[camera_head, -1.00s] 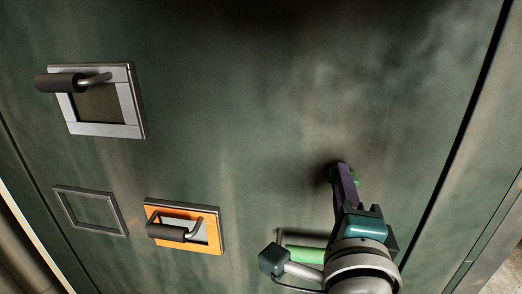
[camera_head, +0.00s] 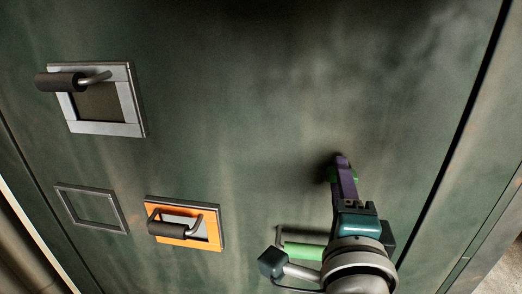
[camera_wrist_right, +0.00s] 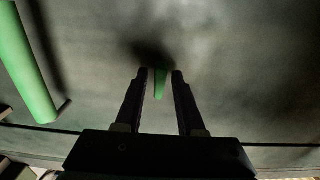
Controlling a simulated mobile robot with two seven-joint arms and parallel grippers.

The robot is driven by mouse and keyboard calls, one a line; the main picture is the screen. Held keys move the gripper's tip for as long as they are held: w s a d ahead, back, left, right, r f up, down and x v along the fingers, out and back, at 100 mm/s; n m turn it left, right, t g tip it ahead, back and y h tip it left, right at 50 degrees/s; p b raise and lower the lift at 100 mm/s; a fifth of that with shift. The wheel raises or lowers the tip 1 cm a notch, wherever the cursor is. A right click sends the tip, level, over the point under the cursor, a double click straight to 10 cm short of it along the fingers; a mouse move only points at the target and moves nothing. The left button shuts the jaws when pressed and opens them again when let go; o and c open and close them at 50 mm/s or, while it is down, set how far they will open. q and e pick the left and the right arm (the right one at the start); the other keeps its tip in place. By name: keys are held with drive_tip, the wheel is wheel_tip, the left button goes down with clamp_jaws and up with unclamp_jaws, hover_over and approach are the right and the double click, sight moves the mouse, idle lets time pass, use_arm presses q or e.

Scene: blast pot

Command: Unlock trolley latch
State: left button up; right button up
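A small green piece (camera_wrist_right: 160,84), which looks like the latch, stands out from the dark green panel. In the head view its edge shows beside my right gripper (camera_head: 342,166). In the right wrist view the two dark fingers of my right gripper (camera_wrist_right: 159,75) are apart, one on each side of the green piece. Narrow gaps show between it and the fingers. Most of the piece is hidden by the gripper in the head view. My left gripper is not in view.
A green bar handle (camera_head: 304,251) is left of my right wrist; it also shows in the right wrist view (camera_wrist_right: 25,65). Farther left are an orange-framed handle (camera_head: 185,231), a silver-framed handle (camera_head: 105,129) and an empty grey frame (camera_head: 92,222). The upper middle panel (camera_head: 250,90) is clear.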

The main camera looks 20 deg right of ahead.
drive_tip(key=shift+o, duration=0.5)
drive_tip(key=shift+s, duration=0.1)
drive_tip(key=v, duration=0.9)
drive_tip(key=shift+s+a+p, duration=0.2)
drive_tip(key=shift+s+p, duration=0.15)
drive_tip(key=shift+p, duration=0.1)
